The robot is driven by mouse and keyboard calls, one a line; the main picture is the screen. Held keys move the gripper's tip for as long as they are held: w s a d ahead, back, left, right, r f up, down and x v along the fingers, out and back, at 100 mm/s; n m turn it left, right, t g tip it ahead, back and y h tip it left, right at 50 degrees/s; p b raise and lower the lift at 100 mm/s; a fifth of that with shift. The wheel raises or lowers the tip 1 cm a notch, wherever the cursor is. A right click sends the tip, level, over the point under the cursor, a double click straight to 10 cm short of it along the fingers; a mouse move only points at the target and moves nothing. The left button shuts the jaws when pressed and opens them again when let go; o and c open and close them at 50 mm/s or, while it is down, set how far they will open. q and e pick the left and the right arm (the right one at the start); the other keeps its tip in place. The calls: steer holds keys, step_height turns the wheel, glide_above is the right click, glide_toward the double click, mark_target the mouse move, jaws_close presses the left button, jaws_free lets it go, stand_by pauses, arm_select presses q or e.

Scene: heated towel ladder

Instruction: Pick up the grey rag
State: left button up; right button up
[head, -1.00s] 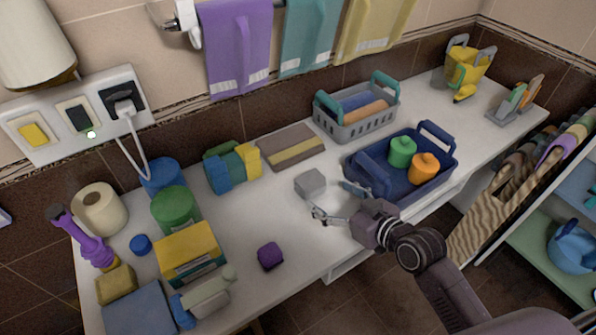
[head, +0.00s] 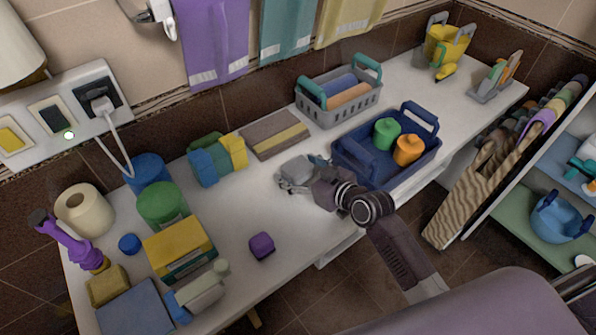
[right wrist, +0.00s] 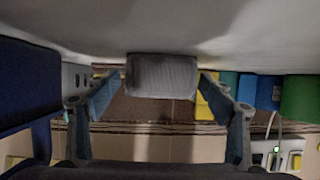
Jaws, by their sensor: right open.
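The grey rag (head: 293,167) is a small folded block on the white counter, in front of the brown and yellow sponge-like block. My right gripper (head: 299,174) is at the rag and partly covers it in the head view. In the right wrist view the rag (right wrist: 161,76) lies between the two spread fingers of the right gripper (right wrist: 160,88). A gap shows on each side of it, so the fingers are open around it, not pressing on it. My left gripper is in neither view.
A blue basket (head: 372,172) with green and orange bottles stands close to the right of my gripper. A grey basket (head: 340,108) is behind. A purple cube (head: 261,246) lies near the front edge. The counter (head: 225,215) left of the rag is clear.

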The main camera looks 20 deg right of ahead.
steer(key=c, duration=0.9)
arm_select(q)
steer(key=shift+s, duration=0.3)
arm_select(e)
steer(key=c, duration=0.4)
steer(key=shift+r, duration=0.1)
